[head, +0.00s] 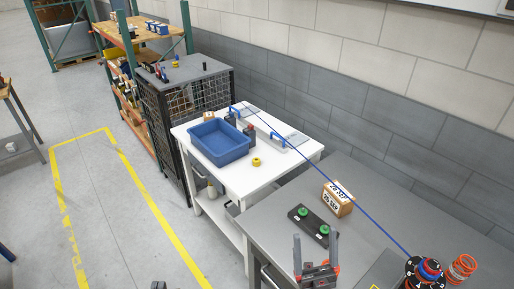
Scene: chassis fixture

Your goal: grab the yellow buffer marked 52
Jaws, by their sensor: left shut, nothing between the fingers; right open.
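A small round yellow piece (256,161), likely the yellow buffer, lies on the white table (268,180) just right of the blue bin. Any number on it is too small to read. My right gripper (317,252) is at the bottom centre, over the front of the grey table, with its two dark fingers apart and nothing between them. It is well short of the yellow piece. My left gripper (158,285) shows only as dark tips at the bottom edge, over the floor. It is shut and empty; the rest is out of frame.
The blue bin (220,157) stands on the white table. The grey table (378,220) holds a black plate (313,222) with two green knobs, a labelled box (338,205), stacked rings (426,270) and an orange coil (462,268). A blue line crosses above both tables.

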